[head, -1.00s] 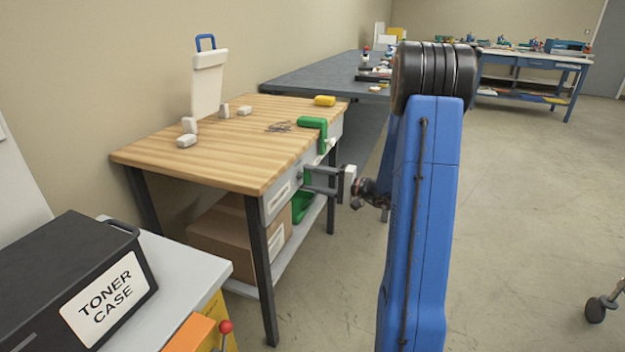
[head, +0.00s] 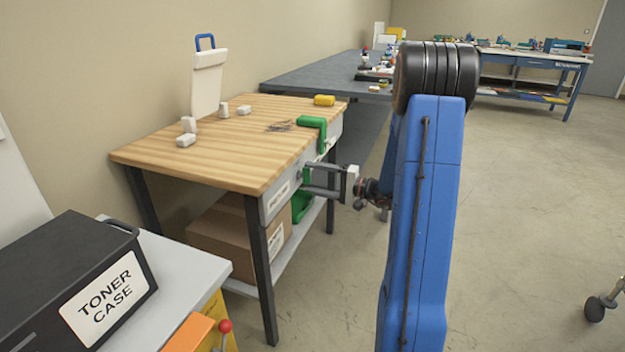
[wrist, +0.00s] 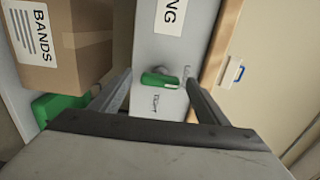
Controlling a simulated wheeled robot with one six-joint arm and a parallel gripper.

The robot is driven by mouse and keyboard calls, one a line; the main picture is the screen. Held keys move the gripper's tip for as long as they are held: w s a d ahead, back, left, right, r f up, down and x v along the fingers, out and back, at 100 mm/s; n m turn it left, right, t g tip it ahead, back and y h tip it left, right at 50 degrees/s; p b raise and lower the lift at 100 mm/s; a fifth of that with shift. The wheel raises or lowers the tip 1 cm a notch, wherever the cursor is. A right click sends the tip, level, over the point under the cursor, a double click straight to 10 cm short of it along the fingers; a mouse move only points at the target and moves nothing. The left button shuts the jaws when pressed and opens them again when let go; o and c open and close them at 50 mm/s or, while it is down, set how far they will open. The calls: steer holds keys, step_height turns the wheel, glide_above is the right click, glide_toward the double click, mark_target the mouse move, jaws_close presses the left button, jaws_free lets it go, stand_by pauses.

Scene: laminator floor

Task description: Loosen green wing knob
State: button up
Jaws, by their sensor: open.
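The green wing knob (wrist: 158,80) sits on the grey front of the wooden-topped bench, beside a label that appears to read TIGHT (wrist: 157,97). In the wrist view it lies between the two fingers of my gripper (wrist: 157,77), with the fingers spread to either side. I cannot tell whether either finger touches it. In the head view my gripper (head: 306,179) is open and reaches level to the bench front, just below the top's edge. The knob is hard to make out there behind the fingers.
A green clamp-like piece (head: 312,122) hangs over the bench (head: 205,160) edge above my gripper. Below are a cardboard box (head: 222,236) and a green bin (head: 302,206). A toner case (head: 65,290) stands at the near left.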

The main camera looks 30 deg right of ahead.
steer(key=v, duration=1.6)
steer(key=shift+s+d, duration=0.2)
steer(key=shift+s, duration=0.05)
steer(key=s+a+r+n+g, duration=0.1)
steer(key=s+a+n+g, duration=0.3)
steer(key=a, duration=0.8)
steer(key=s+a+r+n+g, duration=0.1)
steer(key=s+a+r+g, duration=0.15)
steer(key=a+g, duration=0.65)
steer(key=s+a+f+n+h, duration=0.15)
steer(key=s+a+h, duration=0.25)
steer(key=s+a, duration=0.5)
steer(key=s+r+n+t+h, duration=0.2)
steer(key=s+n+t+h, duration=0.1)
steer(key=s+h, duration=0.4)
steer(key=s, duration=0.3)
steer(key=shift+d+r+n+t, duration=0.3)
steer(key=shift+d+r+n, duration=0.05)
